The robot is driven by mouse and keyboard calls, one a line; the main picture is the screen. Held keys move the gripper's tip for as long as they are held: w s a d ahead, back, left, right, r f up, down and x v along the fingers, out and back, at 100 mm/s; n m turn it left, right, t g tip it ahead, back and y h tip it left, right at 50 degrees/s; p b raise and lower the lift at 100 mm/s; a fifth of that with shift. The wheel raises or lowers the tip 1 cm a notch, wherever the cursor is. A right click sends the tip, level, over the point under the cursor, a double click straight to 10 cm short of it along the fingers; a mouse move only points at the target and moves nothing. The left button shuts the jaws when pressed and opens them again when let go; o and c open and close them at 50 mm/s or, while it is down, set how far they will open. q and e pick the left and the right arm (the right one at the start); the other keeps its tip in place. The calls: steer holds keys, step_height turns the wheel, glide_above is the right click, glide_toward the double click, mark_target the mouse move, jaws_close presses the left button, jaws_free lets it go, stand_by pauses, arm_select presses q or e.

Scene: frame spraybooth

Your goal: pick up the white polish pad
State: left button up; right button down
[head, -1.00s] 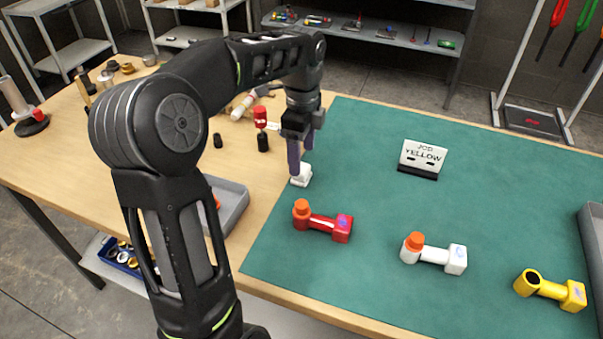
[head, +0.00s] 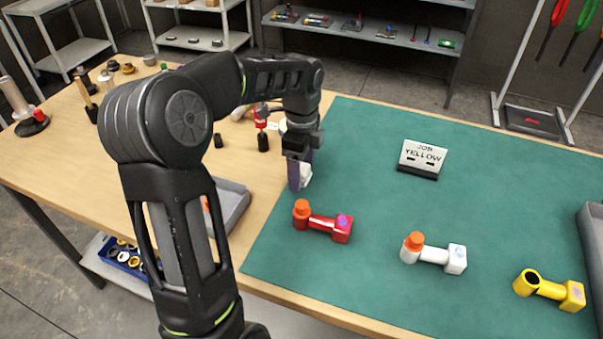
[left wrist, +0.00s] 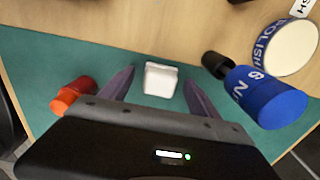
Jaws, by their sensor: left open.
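The white polish pad (left wrist: 160,80) is a small white block on the green mat near its left edge. In the left wrist view it lies between the two purple fingers of my left gripper (left wrist: 157,92), with a gap on each side. The left gripper is open and holds nothing. My right gripper is not in view.
A red part (head: 322,222) with an orange cap lies close in front of the gripper. A blue bottle (left wrist: 265,97) and a round polish tin (left wrist: 291,48) stand nearby.

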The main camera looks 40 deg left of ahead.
mark_target(302, 168)
arm_select(q)
steer(key=shift+c, duration=0.5)
jaws_close()
step_height(302, 168, up, 10)
steer(key=shift+r+p, duration=0.1)
steer(key=shift+p, duration=0.3)
stand_by(0.3)
stand_by(0.4)
steer(key=c, duration=0.6)
jaws_free()
steer(key=c, duration=0.6)
